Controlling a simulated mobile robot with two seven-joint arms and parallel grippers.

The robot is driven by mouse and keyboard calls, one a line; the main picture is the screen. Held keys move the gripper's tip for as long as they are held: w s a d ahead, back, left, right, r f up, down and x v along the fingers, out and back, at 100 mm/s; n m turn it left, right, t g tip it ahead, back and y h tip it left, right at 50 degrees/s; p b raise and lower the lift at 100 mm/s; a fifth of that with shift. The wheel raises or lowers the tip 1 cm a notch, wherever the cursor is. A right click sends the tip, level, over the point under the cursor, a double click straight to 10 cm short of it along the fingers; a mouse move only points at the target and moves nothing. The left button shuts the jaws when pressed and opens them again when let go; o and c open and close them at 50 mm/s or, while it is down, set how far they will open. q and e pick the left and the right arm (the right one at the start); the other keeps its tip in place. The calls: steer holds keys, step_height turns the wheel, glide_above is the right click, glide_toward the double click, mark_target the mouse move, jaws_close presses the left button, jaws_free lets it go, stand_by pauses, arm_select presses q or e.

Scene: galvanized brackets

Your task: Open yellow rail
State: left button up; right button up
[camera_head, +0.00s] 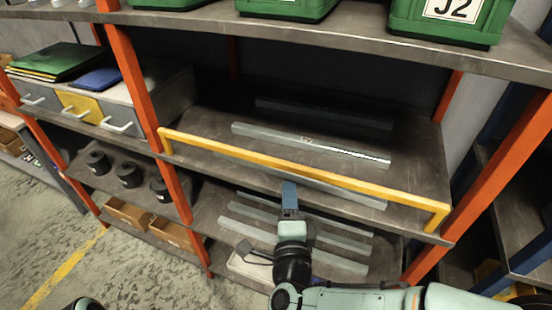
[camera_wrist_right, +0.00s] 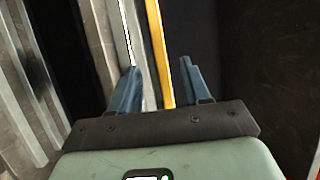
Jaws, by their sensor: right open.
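The yellow rail (camera_head: 345,181) runs across the front of the middle shelf, with a bent end at each orange post. In the right wrist view the rail (camera_wrist_right: 158,50) passes between the two blue fingers, with a gap on each side. My right gripper (camera_head: 290,193) is open, with its fingertips just in front of and below the middle of the rail; it also shows in the right wrist view (camera_wrist_right: 159,70). Contact with the rail is not visible. My left gripper is not in view.
Metal bars (camera_head: 310,145) lie on the shelf behind the rail, and several more (camera_head: 340,243) lie on the shelf below. Orange posts (camera_head: 145,85) stand at both sides. Green bins (camera_head: 450,20) sit above. Grey and yellow drawers (camera_head: 82,107) are at left.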

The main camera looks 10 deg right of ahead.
mark_target(287, 169)
steer(key=p+x, duration=0.1)
steer(key=x, duration=1.1)
steer(key=shift+w+d+f+p, duration=0.1)
steer(key=shift+w+p, duration=0.25)
steer(key=shift+p, duration=0.05)
jaws_close()
